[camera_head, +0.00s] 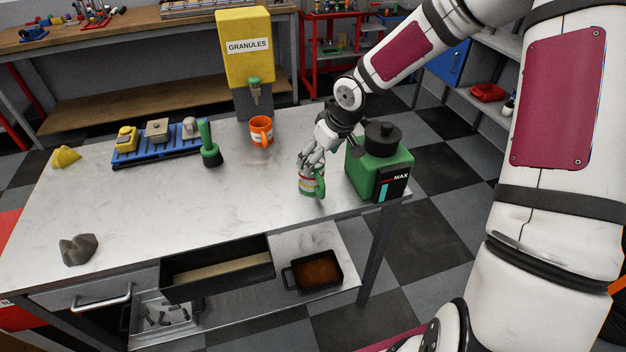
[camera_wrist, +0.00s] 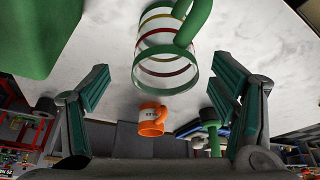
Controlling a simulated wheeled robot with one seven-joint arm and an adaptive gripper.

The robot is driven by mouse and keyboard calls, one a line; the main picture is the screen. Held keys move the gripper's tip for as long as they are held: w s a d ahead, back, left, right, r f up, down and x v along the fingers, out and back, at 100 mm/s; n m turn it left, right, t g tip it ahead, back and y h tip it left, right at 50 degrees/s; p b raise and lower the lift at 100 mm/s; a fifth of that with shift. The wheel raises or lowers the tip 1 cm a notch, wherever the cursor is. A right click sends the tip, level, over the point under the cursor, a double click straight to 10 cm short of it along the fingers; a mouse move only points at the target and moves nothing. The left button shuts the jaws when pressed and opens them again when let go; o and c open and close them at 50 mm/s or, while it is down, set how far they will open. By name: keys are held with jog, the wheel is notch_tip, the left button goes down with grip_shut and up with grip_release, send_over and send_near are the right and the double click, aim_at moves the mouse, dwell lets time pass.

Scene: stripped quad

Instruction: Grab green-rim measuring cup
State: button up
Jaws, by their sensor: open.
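The green-rim measuring cup (camera_head: 307,184) stands near the right front edge of the metal table. It is clear with coloured bands, and its green handle is on the right in the head view. My gripper (camera_head: 313,160) is just above and behind it, pointing down at it. In the wrist view the cup (camera_wrist: 150,50) is at the top centre, with its green rim lying between the spread fingers of my gripper (camera_wrist: 165,85). The fingers are open and a gap shows on both sides of the rim. I cannot tell how deep the cup sits between them.
A green grinder-like machine (camera_head: 369,176) stands close to the cup's right. An orange mug (camera_head: 261,131) is behind it, below the yellow granules dispenser (camera_head: 246,62). A green-handled tamper (camera_head: 208,146) and a blue tray (camera_head: 140,157) are to the left. The front left tabletop is mostly clear.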

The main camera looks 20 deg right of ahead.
aim_at(315, 179)
jog(key=x, duration=0.6)
jog(key=b+x, duration=0.1)
jog(key=x, duration=0.1)
jog(key=shift+a+f, duration=0.35)
jog(key=shift+f, duration=0.05)
jog(key=c, duration=1.3)
